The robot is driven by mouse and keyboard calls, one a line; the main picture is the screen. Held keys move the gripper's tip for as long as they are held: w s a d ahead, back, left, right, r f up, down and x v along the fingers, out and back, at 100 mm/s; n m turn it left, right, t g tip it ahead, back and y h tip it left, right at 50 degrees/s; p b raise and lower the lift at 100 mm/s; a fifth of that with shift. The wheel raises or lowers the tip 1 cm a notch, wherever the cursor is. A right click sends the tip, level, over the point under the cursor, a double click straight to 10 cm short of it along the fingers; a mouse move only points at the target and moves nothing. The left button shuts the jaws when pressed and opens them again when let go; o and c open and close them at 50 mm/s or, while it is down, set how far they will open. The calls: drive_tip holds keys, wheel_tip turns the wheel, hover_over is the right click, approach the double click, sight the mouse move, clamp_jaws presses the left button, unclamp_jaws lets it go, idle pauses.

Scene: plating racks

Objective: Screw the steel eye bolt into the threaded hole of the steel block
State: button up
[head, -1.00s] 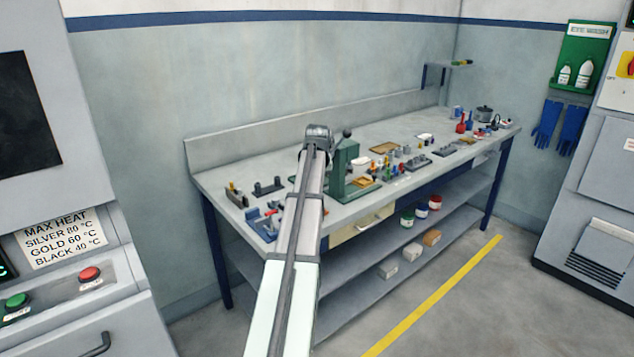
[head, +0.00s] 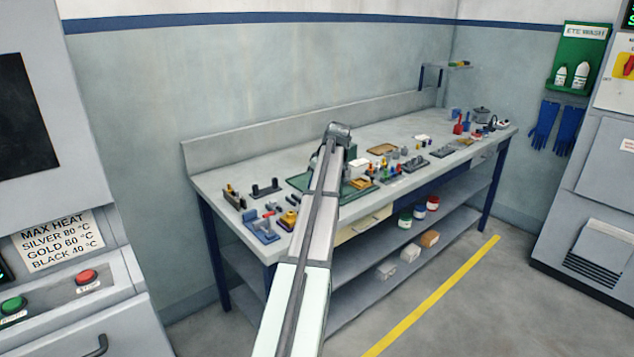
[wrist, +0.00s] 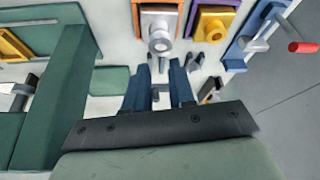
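My gripper (wrist: 160,80) shows in the wrist view with its two blue fingers apart, pointing down at the bench; small grey parts show between and just beyond the fingertips. I cannot tell whether one of these is the eye bolt. In the head view my arm hides the gripper and part of the bench.
A yellow block with a knob (wrist: 212,30) and a blue vise (wrist: 262,30) with a red-ended handle (wrist: 303,47) stand to the right. A green fixture (wrist: 68,90) rises at the left. The bench (head: 225,178) carries many small parts toward its right end.

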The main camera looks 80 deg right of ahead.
drive_tip(key=shift+w+d+m, duration=0.5)
drive_tip(key=shift+d, duration=0.15)
drive_tip(key=m+g, duration=0.1)
drive_tip(key=m, duration=0.1)
drive_tip(key=m+g+h, duration=0.1)
drive_tip(key=m, duration=0.2)
drive_tip(key=shift+w+h, duration=0.3)
drive_tip(key=shift+w, duration=0.1)
drive_tip(key=m+g, duration=0.1)
drive_tip(key=m, duration=0.4)
drive_tip(key=w+m+g, duration=0.1)
drive_tip(key=m, duration=0.1)
drive_tip(key=shift+d+m+g, duration=0.15)
drive_tip(key=shift+m+g, duration=0.15)
drive_tip(key=shift+w+m+g+y, duration=0.15)
drive_tip(key=shift+m+g, duration=0.3)
drive_tip(key=shift+m, duration=0.7)
drive_tip(key=shift+w+m+g+y, duration=0.2)
drive_tip(key=shift+m+g, duration=0.2)
drive_tip(key=shift+m, duration=0.7)
drive_tip(key=shift+w+m+g+y, duration=0.15)
drive_tip(key=shift+m+g, duration=0.3)
drive_tip(key=shift+m, duration=0.7)
